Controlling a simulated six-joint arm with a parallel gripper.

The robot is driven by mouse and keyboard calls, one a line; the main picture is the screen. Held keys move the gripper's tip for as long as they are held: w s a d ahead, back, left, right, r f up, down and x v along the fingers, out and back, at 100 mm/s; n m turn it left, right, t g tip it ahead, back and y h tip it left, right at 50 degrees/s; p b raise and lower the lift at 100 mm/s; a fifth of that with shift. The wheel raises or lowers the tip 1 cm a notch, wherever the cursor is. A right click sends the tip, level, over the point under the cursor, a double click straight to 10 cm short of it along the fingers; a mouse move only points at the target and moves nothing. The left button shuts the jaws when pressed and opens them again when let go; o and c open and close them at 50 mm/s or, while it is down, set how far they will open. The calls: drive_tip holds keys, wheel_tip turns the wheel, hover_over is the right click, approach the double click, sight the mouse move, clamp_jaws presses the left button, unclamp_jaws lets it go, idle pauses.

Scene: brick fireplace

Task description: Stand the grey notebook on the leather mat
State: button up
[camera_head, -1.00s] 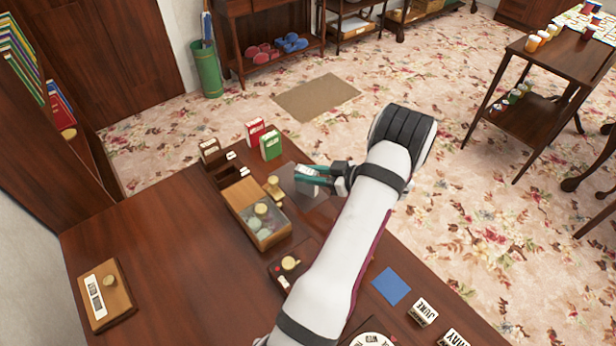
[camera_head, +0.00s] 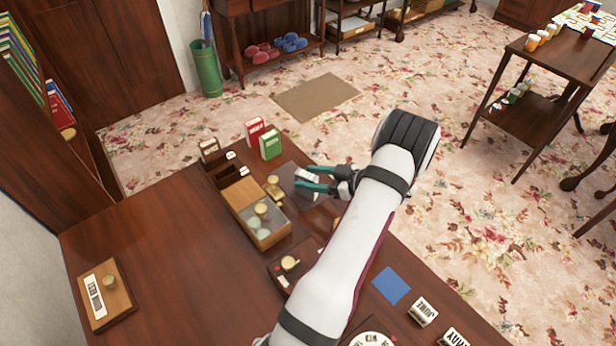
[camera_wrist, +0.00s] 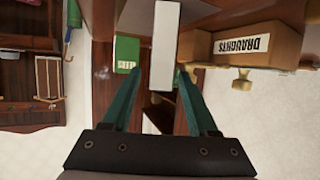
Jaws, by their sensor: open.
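The grey notebook (camera_head: 308,177) stands upright, pale edge showing, on the dark, shiny leather mat (camera_head: 284,178) near the table's far edge. In the wrist view the notebook (camera_wrist: 165,45) is a pale, narrow upright block ahead of my gripper. My gripper (camera_head: 304,176) is open, with one teal finger on each side of the notebook. The wrist view shows the spread fingers (camera_wrist: 157,72) with a gap beside the notebook. My fingers cover part of the notebook and mat in the head view.
Red (camera_head: 255,132) and green (camera_head: 270,145) boxes stand behind the mat. A wooden box with a glassy lid (camera_head: 258,212) is left of it; the wrist view shows a draughts box (camera_wrist: 240,45). A blue square (camera_head: 391,285) lies at right. The table's left front is mostly clear.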

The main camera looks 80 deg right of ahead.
drive_tip(key=v, duration=1.1)
drive_tip(key=w+d+r+g+h, duration=0.1)
drive_tip(key=w+d+r, duration=0.25)
drive_tip(key=w, duration=0.25)
drive_tip(key=w+d+r+m+g+h, duration=0.1)
drive_tip(key=w+d+r+g, duration=0.2)
drive_tip(key=w, duration=0.4)
drive_tip(key=w+d+r+h, duration=0.1)
drive_tip(key=w+d+r, duration=0.25)
drive_tip(key=w, duration=0.25)
drive_tip(key=w+a+r+m+g, duration=0.1)
drive_tip(key=w+a+r+g, duration=0.15)
drive_tip(key=w+a, duration=0.35)
drive_tip(key=w+a+r+m+g, duration=0.1)
drive_tip(key=w+a+r, duration=0.25)
drive_tip(key=w, duration=0.35)
drive_tip(key=a+f+g+y, duration=0.2)
drive_tip(key=a+y, duration=0.2)
drive_tip(key=a, duration=2)
drive_tip(key=s+a+n+g+y, duration=0.1)
drive_tip(key=s+a+y, duration=0.2)
drive_tip(key=a, duration=0.7)
drive_tip(key=s+a+f+g+y, duration=0.1)
drive_tip(key=s+a+g+y, duration=0.1)
drive_tip(key=s+a, duration=0.6)
drive_tip(key=a, duration=0.3)
drive_tip(key=shift+s+a+f+n+y, duration=0.15)
drive_tip(key=shift+a+f+n+y, duration=0.05)
drive_tip(key=shift+f+n+y, duration=0.2)
